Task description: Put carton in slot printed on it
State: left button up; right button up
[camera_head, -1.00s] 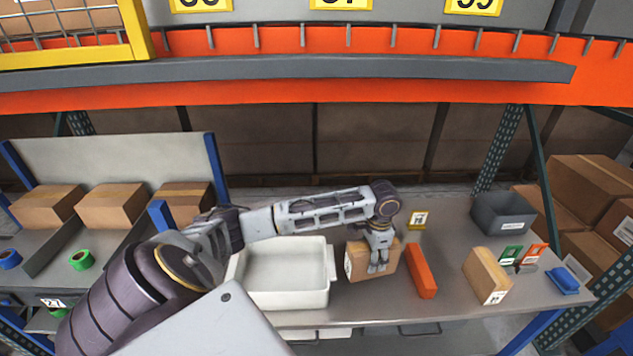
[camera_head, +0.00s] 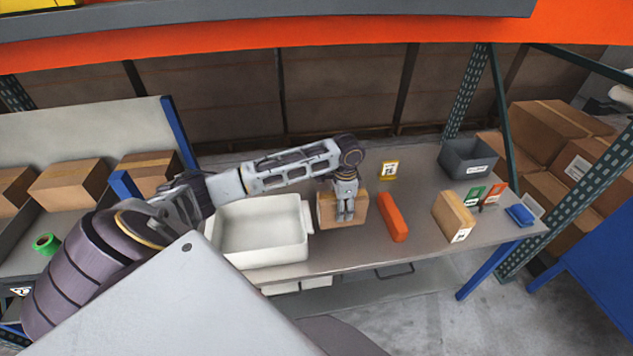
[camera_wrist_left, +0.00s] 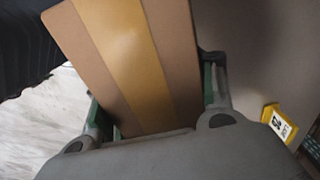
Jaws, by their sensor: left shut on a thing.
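My left gripper (camera_head: 345,210) points down and is shut on a brown carton (camera_head: 327,204) on the grey table, just right of the white tub. In the left wrist view the same carton (camera_wrist_left: 128,55), with a tan tape strip, sits between the fingers. Whether it touches the table is unclear, and no number on it can be read. Another brown carton (camera_head: 454,216) with a white label stands farther right on the table. Several brown cartons, one of them here (camera_head: 68,186), sit in the divided rack at left. My right gripper is not in view.
The white tub (camera_head: 216,232) is left of the held carton; an orange bar (camera_head: 393,217) lies to its right. A yellow-framed card (camera_head: 388,170) stands behind. A grey bin (camera_head: 468,158), green and red cards and a blue item (camera_head: 520,215) are at the table's right.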

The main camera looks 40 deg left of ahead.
pick_arm(q)
jog(key=shift+f, duration=2.8)
jog(key=shift+f, duration=0.1)
jog(key=shift+f+p, duration=0.3)
jog(key=shift+f, duration=1.5)
jog(key=o, duration=1.4)
jog(key=shift+f, duration=0.1)
jog(key=shift+r+b, duration=0.45)
jog(key=shift+r, duration=5.65)
